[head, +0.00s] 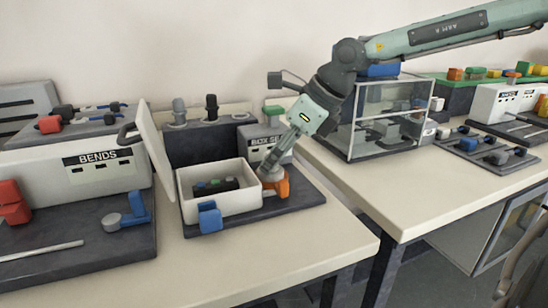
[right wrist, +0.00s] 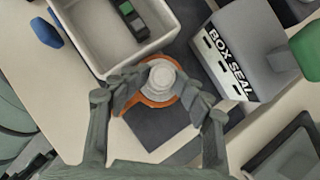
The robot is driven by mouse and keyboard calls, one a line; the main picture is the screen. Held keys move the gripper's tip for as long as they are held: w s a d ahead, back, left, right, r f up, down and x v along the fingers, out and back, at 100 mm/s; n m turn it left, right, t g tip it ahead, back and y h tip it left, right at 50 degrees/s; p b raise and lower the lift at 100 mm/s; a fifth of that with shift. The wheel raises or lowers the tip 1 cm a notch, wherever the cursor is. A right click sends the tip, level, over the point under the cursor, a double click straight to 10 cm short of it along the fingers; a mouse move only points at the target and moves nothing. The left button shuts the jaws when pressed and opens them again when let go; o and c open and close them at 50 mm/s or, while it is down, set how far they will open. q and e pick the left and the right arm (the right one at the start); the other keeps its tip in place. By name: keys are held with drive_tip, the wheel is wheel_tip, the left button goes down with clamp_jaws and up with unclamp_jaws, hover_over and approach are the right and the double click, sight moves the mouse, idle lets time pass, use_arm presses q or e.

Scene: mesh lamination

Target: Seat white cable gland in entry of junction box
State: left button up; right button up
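The white junction box (head: 219,205) stands open on a dark mat, its lid (head: 157,150) tilted up at the left. A white round gland (right wrist: 161,76) shows end-on in the right wrist view, with an orange ring-like part (right wrist: 157,101) around it. In the head view the orange part (head: 279,187) is beside the box's right wall. My right gripper (right wrist: 163,86) reaches down there, one finger on each side of the gland. Whether the fingers touch it is unclear. The box's entry is hidden. My left gripper is not in view.
Dark and green strips (head: 216,186) lie inside the box. A blue block (head: 210,217) sits at its front. A grey BOX SEAL block (head: 258,143) stands close behind my right gripper. A glass case (head: 380,120) stands to the right. The front table strip is clear.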

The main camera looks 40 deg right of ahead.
drive_tip(key=shift+s+f, duration=0.35)
drive_tip(key=shift+f, duration=0.1)
drive_tip(key=shift+r, duration=0.15)
drive_tip(key=shift+d+r+p, duration=0.3)
drive_tip(key=shift+r+p, duration=0.6)
drive_tip(key=shift+r, duration=0.05)
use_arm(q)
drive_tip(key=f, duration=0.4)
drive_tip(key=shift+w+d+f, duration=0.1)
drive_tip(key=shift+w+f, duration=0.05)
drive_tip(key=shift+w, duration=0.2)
use_arm(e)
drive_tip(key=v, duration=1.1)
drive_tip(key=shift+r, duration=0.2)
drive_tip(key=shift+w, duration=0.1)
